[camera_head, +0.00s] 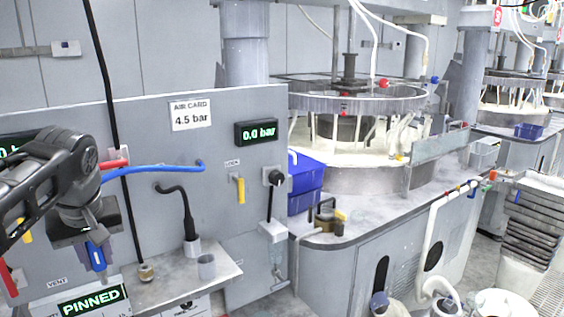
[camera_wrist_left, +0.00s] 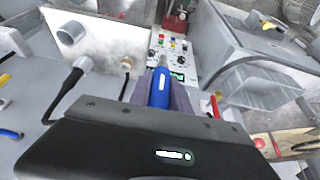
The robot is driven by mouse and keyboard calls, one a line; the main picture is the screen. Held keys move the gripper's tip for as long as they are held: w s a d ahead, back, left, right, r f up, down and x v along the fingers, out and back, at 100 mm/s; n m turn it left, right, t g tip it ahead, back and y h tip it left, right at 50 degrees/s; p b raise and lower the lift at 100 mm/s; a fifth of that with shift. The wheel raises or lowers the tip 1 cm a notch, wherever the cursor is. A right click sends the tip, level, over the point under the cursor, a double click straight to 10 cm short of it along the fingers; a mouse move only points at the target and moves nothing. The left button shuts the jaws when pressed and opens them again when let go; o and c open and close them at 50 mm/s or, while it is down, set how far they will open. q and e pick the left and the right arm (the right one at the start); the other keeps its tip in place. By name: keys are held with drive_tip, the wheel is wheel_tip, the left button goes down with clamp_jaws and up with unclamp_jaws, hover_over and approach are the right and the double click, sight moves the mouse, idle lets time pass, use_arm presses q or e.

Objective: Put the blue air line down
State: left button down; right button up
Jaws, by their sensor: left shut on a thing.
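The blue air line (camera_head: 155,169) runs from the grey panel leftward and passes out of sight behind my left wrist. The hose between wrist and held end is hidden. My right gripper is not in view.
The shelf (camera_head: 222,272) holds a brass fitting (camera_head: 147,272), a grey cup (camera_head: 206,266) and a black cable's plug (camera_head: 191,240). A yellow lever (camera_head: 240,190) hangs on the panel. Displays read "0.0 bar" and "PINNED" (camera_head: 92,300). Bare shelf shows between the fittings.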

use_arm(q)
drive_tip(key=shift+s+d+f, duration=0.55)
drive_tip(key=shift+f, duration=0.2)
drive_tip(key=w+d+f+m+h, duration=0.1)
drive_tip(key=d+f+m, duration=0.1)
drive_tip(key=d+f, duration=0.3)
drive_tip(key=w+d+f+m+h, duration=0.1)
drive_tip(key=d+f, duration=0.4)
drive_tip(key=f, duration=0.7)
drive_tip(key=w+d+f+m+t, duration=0.1)
drive_tip(key=d+f+m, duration=0.3)
drive_tip(key=f, duration=0.5)
drive_tip(key=shift+w+d+h, duration=0.4)
drive_tip(key=shift+w+d, duration=0.5)
drive_tip(key=shift+d, duration=0.1)
